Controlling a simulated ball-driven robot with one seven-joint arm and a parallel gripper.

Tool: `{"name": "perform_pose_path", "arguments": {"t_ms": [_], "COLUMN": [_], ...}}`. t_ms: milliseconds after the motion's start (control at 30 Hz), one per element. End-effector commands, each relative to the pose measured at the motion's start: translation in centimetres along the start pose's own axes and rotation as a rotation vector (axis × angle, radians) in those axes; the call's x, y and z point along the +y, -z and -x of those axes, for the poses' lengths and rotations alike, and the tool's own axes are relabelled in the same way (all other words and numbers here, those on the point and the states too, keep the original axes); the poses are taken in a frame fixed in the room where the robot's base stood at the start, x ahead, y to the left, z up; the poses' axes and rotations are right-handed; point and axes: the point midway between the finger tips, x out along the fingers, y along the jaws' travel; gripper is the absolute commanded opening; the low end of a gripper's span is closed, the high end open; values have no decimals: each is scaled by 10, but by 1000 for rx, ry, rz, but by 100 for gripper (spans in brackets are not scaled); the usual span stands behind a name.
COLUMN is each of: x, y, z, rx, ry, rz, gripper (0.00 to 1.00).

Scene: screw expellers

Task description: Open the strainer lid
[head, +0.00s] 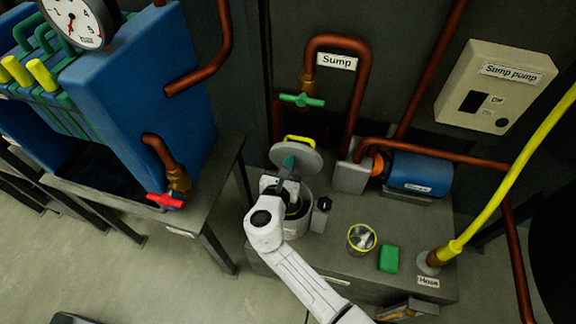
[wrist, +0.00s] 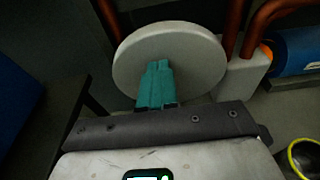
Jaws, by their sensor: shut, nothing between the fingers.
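The strainer lid (head: 309,159) is a round grey disc that stands tilted up at the back of the strainer. Its yellow handle (head: 299,141) shows at its far edge. The strainer pot (head: 296,229) is a grey cylinder below it, with its dark inside partly showing beside my arm. My gripper (head: 288,161) has teal fingers, which are shut with nothing between them. They lie in front of the lid's near face. In the wrist view the fingertips (wrist: 158,65) overlap the lower middle of the lid (wrist: 190,48); whether they touch it I cannot tell.
A copper pipe with a green valve handle (head: 302,100) rises behind the lid. A blue pump (head: 418,171) stands to the right. A yellow-rimmed cup (head: 361,239), a green block (head: 389,259) and a yellow hose (head: 500,185) are on the bench's right. A blue press (head: 140,90) stands left.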

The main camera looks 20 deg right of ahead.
Motion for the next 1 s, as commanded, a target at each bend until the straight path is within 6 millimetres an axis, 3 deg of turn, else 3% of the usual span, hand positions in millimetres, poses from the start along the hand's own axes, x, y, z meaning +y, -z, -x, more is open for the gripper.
{"name": "perform_pose_path", "arguments": {"t_ms": [533,800,1000], "x": [0,0,0], "y": [-20,-18,-19], "z": [-19,-42,-45], "rx": [164,243,242], "ry": [3,2,0], "rz": [-1,-1,0], "gripper": [0,0,0]}}
